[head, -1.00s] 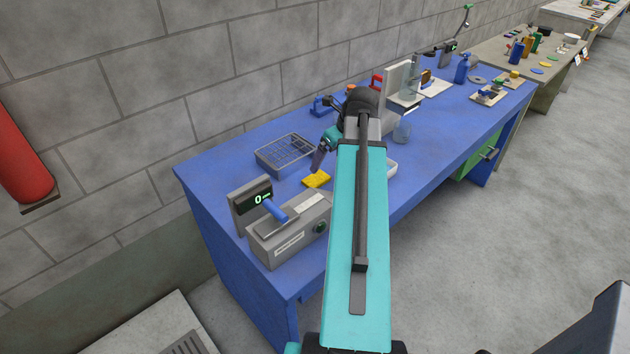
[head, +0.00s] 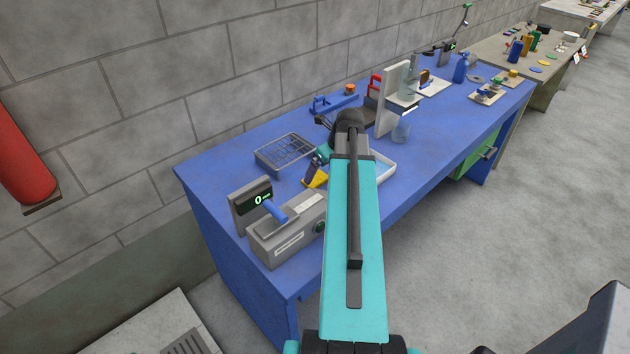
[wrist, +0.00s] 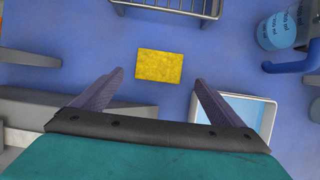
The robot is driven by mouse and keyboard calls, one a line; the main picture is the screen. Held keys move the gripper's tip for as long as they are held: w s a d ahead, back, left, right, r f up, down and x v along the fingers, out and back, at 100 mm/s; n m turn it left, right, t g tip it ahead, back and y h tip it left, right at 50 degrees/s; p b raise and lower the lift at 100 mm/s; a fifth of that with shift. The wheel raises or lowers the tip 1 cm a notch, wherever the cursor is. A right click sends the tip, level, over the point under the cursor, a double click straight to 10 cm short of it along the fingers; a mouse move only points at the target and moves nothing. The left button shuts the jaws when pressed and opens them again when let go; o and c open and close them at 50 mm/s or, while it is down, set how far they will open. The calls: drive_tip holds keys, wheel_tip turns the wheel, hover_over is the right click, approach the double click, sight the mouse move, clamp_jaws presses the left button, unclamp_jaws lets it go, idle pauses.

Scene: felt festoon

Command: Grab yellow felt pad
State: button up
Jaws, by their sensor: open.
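The yellow felt pad (wrist: 160,66) lies flat on the blue table in the wrist view, beyond my fingertips and roughly centred between them. My gripper (wrist: 157,80) is open and empty, with one dark finger on either side and a wide gap between. In the head view the yellow felt pad (head: 315,180) is partly covered by my gripper (head: 311,172), which hangs just above it. No contact between finger and pad shows in the wrist view.
A grey wire basket (head: 285,154) stands behind the pad. A grey box device with a display (head: 289,232) is at the front left. A white tray with blue inside (head: 380,168) is to the right. A blue printed cup (wrist: 283,28) is at the wrist view's upper right.

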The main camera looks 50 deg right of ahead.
sight(316, 179)
drive_tip(key=shift+w+f, duration=0.1)
drive_tip(key=shift+w+p+x, duration=0.2)
drive_tip(key=shift+p+x, duration=0.65)
drive_tip(key=shift+x, duration=0.3)
drive_tip(key=shift+p+x, duration=0.35)
drive_tip(key=shift+x, duration=0.85)
drive_tip(key=shift+a, duration=0.15)
drive_tip(key=c, duration=1.1)
drive_tip(key=shift+c, duration=0.2)
wheel_tip(316, 179, up, 10)
drive_tip(key=b, duration=0.2)
drive_tip(key=shift+b, duration=0.4)
